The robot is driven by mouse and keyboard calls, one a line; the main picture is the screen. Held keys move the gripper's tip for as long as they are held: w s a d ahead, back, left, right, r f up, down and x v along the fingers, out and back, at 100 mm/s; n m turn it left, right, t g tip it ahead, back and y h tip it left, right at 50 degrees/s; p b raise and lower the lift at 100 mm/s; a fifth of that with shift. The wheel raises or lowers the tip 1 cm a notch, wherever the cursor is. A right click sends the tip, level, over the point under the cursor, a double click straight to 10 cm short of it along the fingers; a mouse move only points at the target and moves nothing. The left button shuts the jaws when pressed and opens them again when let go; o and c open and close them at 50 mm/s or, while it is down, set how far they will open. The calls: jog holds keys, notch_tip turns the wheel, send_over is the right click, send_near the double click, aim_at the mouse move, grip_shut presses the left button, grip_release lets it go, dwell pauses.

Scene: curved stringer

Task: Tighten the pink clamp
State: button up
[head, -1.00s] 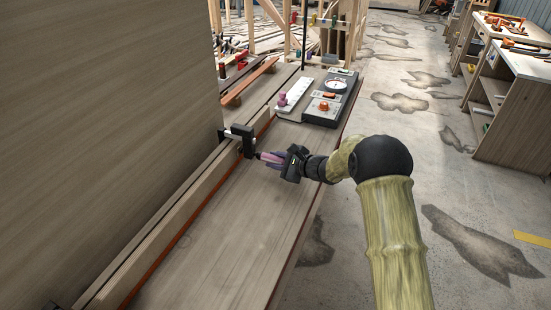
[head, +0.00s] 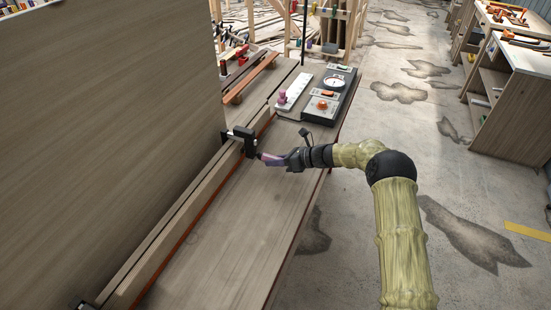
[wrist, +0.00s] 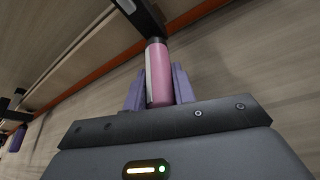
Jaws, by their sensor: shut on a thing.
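The pink clamp is a black clamp body (head: 243,139) set over the long wooden strip, with a pink handle pointing right toward my gripper. In the wrist view the pink handle (wrist: 158,72) stands between my purple fingers, with a black shaft and bar above it. My gripper (head: 274,160) is shut on this handle, and its fingers touch both sides; in the wrist view my gripper (wrist: 158,90) covers the handle's lower end. The clamp's far jaw is partly hidden behind the strip.
The curved strip (head: 180,228) runs along the bench (head: 240,225) beside a tall wooden panel (head: 110,130). A control box (head: 323,105) and a white strip with a pink knob (head: 294,92) lie farther back. In the wrist view another clamp with a purple handle (wrist: 17,139) shows at left.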

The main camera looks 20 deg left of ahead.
jog(key=shift+m+g+b, duration=0.5)
jog(key=shift+m+g, duration=0.1)
jog(key=shift+m, duration=0.6)
jog(key=shift+r, duration=0.1)
jog(key=o, duration=1)
jog(key=b+v, duration=0.2)
jog(key=v, duration=1.5)
jog(key=shift+d+f, duration=0.3)
jog(key=shift+f, duration=0.05)
jog(key=shift+w, duration=0.15)
